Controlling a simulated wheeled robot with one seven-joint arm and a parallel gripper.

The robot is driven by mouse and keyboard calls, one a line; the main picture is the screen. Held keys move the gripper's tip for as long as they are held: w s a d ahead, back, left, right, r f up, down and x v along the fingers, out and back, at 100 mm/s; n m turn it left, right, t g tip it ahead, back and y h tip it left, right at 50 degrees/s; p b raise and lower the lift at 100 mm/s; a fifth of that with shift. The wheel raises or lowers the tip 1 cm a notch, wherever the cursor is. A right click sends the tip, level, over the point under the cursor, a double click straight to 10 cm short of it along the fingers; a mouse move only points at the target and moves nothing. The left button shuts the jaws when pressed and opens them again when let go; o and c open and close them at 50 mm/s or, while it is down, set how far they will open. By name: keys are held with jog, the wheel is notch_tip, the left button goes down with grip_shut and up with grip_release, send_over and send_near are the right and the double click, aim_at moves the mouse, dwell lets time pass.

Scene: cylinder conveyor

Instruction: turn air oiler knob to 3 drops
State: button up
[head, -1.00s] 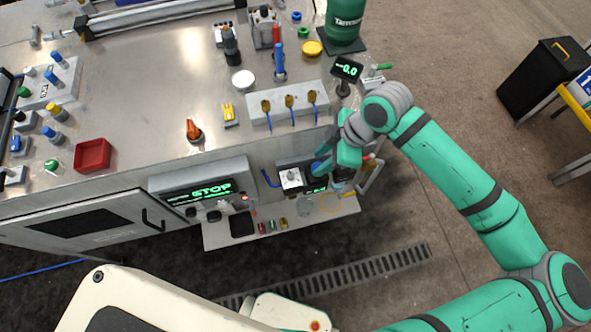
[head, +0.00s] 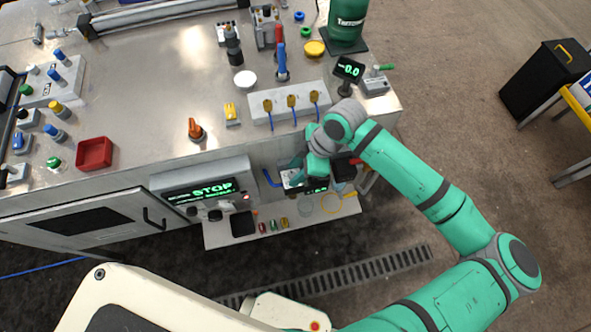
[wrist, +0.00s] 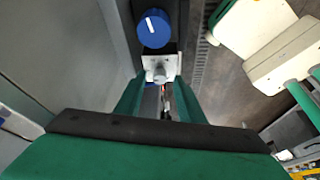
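My gripper (head: 298,168) is at the front of the bench, over the white-topped air unit (head: 292,181). In the wrist view my gripper (wrist: 161,98) is open, its two teal fingers apart. A small grey round knob on a light grey block (wrist: 160,68) shows between and just beyond the fingertips; contact cannot be told. A blue round knob with a white line (wrist: 153,29) stands just past that block. Which of these is the oiler knob is not clear, and no drop scale is readable. In the head view my gripper and wrist partly cover the units.
A green-lit display (head: 316,187) sits below the units. A STOP panel (head: 208,192) is to their left, and a lower shelf (head: 270,238) juts out beneath. A grey panel wall (wrist: 60,50) is close on the left.

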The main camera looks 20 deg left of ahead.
jog(key=shift+a+f, duration=0.15)
jog(key=shift+f, duration=0.2)
jog(key=shift+c, duration=0.5)
grip_shut()
jog(key=m, duration=0.2)
jog(key=m+t, duration=0.1)
jog(key=m, duration=0.1)
jog(key=m+t, duration=0.1)
jog(key=m, duration=0.1)
jog(key=shift+s+m+y, duration=0.3)
jog(key=m+t, duration=0.1)
jog(key=m, duration=0.1)
jog(key=m+t+h, duration=0.1)
jog(key=m, duration=0.2)
jog(key=shift+s+m, duration=0.15)
jog(key=shift+m, duration=0.15)
jog(key=shift+t, duration=0.3)
